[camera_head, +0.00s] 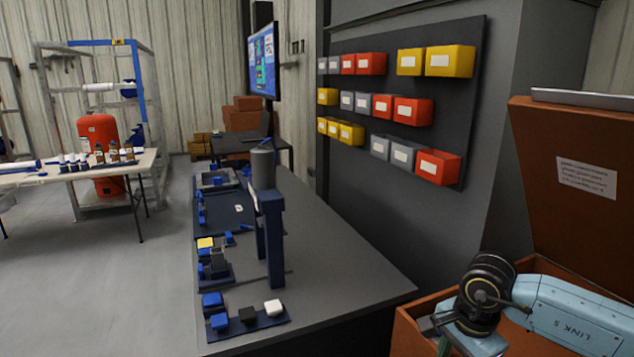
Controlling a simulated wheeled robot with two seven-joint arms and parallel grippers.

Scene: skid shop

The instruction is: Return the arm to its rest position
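My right arm (575,315) comes in from the right edge, with pale blue links and a black wrist joint. It is bent low over an open brown-orange box (408,332) at the bottom right. Its gripper is at or below the bottom edge of the picture, so its fingers and anything in them cannot be made out. My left arm and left gripper are not in view.
The box's raised lid (545,190) stands behind the arm. A dark workbench (340,275) with blue fixtures and a dark blue post (272,240) lies left of it. Coloured bins (437,166) hang on the wall panel. Open floor (130,290) lies left.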

